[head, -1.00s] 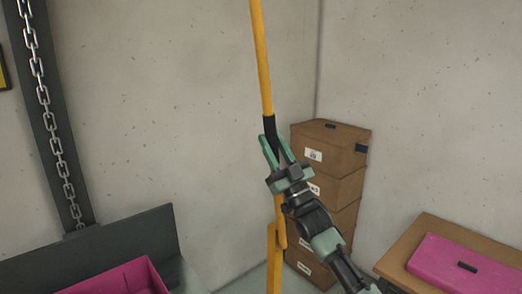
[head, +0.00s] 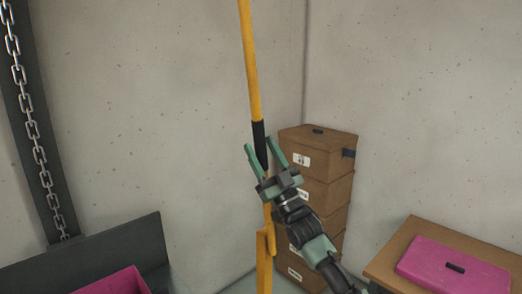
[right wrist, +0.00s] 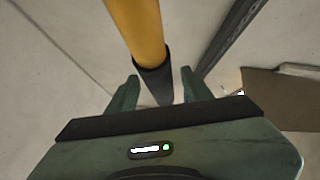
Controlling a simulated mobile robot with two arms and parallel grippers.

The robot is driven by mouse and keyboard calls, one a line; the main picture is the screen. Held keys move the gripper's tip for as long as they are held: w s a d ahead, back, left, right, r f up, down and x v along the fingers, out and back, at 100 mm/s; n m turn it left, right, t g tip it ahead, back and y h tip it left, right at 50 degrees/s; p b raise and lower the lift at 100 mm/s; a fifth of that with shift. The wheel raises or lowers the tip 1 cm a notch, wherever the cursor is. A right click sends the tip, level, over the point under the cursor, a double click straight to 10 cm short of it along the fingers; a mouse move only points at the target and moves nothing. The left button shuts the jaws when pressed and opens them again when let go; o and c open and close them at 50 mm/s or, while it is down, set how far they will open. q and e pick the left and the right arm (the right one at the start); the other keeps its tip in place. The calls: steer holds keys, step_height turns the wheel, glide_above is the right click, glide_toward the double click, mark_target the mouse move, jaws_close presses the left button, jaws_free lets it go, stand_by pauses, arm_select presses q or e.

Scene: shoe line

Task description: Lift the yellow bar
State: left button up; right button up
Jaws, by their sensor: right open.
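The yellow bar (head: 250,62) stands nearly upright in the head view, with a black grip section (head: 260,146) on it. My right gripper (head: 262,149) is open in front of that black section, its green fingers spread to either side of it. In the right wrist view the yellow bar (right wrist: 139,25) comes down from the top, and its black section (right wrist: 155,82) lies between the two fingertips (right wrist: 158,88). I cannot tell whether the fingers touch it. Below the gripper the bar meets a yellow post (head: 263,262). My left gripper is not in view.
Stacked brown boxes (head: 318,146) stand in the corner behind my right gripper. A wooden table (head: 398,250) with a pink case (head: 455,265) is at the lower right. A pink bin (head: 115,282), a dark panel (head: 95,250) and a chain (head: 38,150) are on the left.

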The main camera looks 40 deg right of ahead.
steer(key=b+v, duration=0.2)
steer(key=v, duration=0.4)
steer(key=shift+w+f+b, duration=0.1)
steer(key=shift+f+b, duration=0.05)
steer(key=shift+b, duration=0.2)
steer(key=shift+s+f, duration=0.3)
steer(key=shift+s, duration=0.25)
